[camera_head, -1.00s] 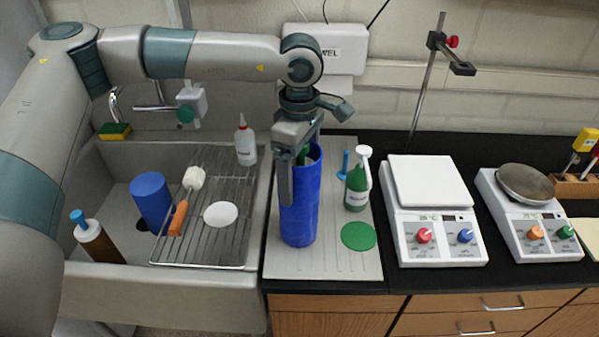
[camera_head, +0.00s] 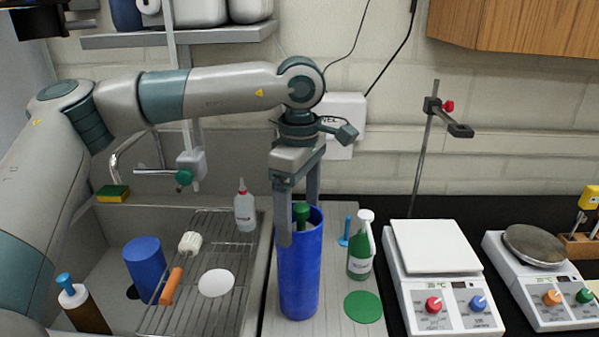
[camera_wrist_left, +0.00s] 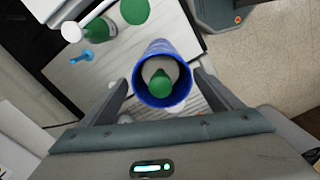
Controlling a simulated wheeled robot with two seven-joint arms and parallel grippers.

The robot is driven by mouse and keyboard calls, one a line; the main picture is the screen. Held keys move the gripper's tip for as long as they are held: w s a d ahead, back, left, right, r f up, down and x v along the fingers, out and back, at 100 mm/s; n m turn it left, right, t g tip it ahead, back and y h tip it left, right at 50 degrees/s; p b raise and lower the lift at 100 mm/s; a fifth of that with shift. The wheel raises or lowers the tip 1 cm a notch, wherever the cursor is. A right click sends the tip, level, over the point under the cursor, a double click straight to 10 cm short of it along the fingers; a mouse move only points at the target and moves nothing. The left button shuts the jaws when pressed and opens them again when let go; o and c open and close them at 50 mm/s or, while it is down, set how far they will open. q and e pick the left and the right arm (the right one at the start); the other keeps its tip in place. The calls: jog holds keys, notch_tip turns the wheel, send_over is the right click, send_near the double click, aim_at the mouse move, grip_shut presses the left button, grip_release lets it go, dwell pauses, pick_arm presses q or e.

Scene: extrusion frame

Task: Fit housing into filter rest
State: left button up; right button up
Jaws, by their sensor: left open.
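A tall blue cylinder (camera_head: 300,275) stands upright on the pale ribbed drainboard (camera_head: 342,310). A grey-white part with a green knob (camera_head: 302,212) sits inside its open top; the knob shows at the rim. In the left wrist view the green knob (camera_wrist_left: 160,82) lies within the blue rim (camera_wrist_left: 183,56). I cannot tell which of these is the housing or the filter rest. My left gripper (camera_head: 299,222) is open above the cylinder, its fingers on either side of the mouth and knob. The cylinder's lower inside is hidden. My right gripper is not in view.
A green-filled bottle (camera_head: 360,250), a small blue item (camera_head: 346,232) and a green disc (camera_head: 363,307) are to the right on the drainboard. The sink rack (camera_head: 205,302) is left, with a squeeze bottle (camera_head: 245,208). Two scales (camera_head: 436,248) (camera_head: 534,245) stand farther right.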

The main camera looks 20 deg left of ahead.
pick_arm(q)
notch_tip(320, 180, up, 9)
jog(key=b, duration=0.3)
jog(key=shift+r, duration=0.95)
jog(key=shift+o, duration=0.4)
jog(key=shift+s, duration=0.1)
